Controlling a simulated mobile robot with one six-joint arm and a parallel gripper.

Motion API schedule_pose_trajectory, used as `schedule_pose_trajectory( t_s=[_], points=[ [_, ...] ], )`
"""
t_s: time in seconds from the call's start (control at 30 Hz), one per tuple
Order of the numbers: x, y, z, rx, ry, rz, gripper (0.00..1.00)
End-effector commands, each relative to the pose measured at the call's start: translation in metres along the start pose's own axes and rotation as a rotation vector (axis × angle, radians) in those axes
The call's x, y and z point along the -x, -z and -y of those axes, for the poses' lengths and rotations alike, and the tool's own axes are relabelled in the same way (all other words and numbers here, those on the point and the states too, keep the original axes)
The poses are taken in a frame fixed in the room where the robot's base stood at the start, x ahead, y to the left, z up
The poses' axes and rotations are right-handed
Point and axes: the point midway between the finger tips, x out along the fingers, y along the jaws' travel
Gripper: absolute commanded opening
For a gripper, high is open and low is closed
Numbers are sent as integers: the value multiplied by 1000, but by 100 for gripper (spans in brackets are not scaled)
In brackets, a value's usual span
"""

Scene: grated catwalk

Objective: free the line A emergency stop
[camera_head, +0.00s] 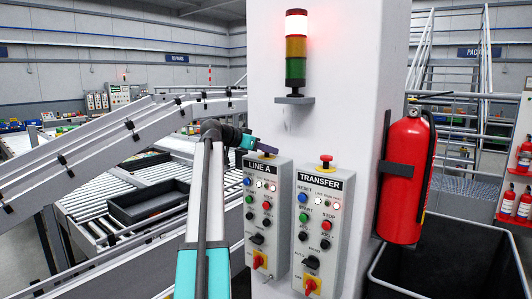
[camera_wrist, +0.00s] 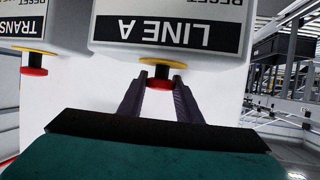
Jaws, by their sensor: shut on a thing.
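The LINE A box (camera_head: 267,215) is a grey control box on the white column, with a black LINE A label. Its emergency stop, a red mushroom button on a yellow collar, sits on the box's top; in the wrist view the red button (camera_wrist: 160,84) hangs upside down under the LINE A label. My gripper (camera_head: 264,149) reaches it from the left in the head view. In the wrist view my gripper (camera_wrist: 160,82) has one dark finger on each side of the red button and is shut on it. In the head view the fingers largely hide the button.
The TRANSFER box (camera_head: 322,230) stands just right, with its own red stop button (camera_head: 326,158) on top. A signal tower (camera_head: 296,50) with its red lamp lit is above. A fire extinguisher (camera_head: 405,180) hangs at right. Conveyor rails (camera_head: 110,150) run at left.

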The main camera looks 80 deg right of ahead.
Motion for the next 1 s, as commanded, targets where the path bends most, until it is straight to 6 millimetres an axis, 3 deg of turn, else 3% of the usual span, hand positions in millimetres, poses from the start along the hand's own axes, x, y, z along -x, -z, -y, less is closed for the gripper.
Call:
schedule_pose_trajectory(
  t_s=[0.5, 0.53, 0.57, 1.0],
  points=[
    [7, 16, 3, 0, 8, -9, 9],
    [7, 16, 3, 0, 8, -10, 34],
    [7, 16, 3, 0, 9, -9, 39],
    [10, 12, 2, 0, 5, -4, 39]
  ],
)
